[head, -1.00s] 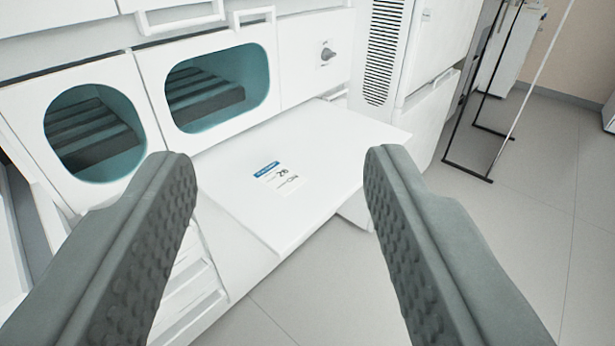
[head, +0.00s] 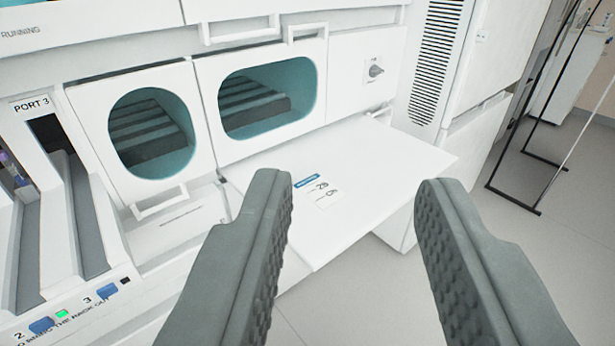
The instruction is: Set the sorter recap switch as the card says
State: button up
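The card (head: 318,188) lies flat on a white pull-out shelf (head: 385,165). It has a blue header and reads about "28" with a word like "ON" below, too small to be sure. A grey rotary switch (head: 376,70) sits on a white panel (head: 350,85) at the upper right of the machine, above the shelf. Its labels are too small to read, and its setting cannot be told. My gripper (head: 350,190) is open and empty, its fingers in front of the shelf, with the switch beyond and above them.
Two teal-lined windows (head: 268,100) stand left of the switch panel. A vented cabinet (head: 433,60) and a black frame (head: 515,207) stand at right. Floor is clear at lower right.

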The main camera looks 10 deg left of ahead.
grip_shut()
jog(key=a+n+g+y, duration=0.7)
jog(key=a+n, duration=0.8)
jog(key=a, duration=1.7)
jog(key=s+a+n+g+y, duration=0.1)
jog(key=s+a+n+y, duration=0.2)
jog(key=s+a+n, duration=0.9)
jog(key=s+a+r+n+g+y, duration=0.1)
jog(key=s+a, duration=0.5)
jog(key=s, duration=0.6)
jog(key=s+a+r+n+g+y, duration=0.1)
jog(key=s+a+n+y, duration=0.1)
jog(key=s+a, duration=0.4)
jog(key=s+a+r+n+g+y, duration=0.1)
jog(key=s+a, duration=0.5)
jog(key=s, duration=1.1)
jog(key=shift+s+r+n+g+y, duration=0.2)
jog(key=shift+s+n+g+y, duration=0.25)
jog(key=shift+y, duration=0.35)
jog(key=shift+w, duration=0.1)
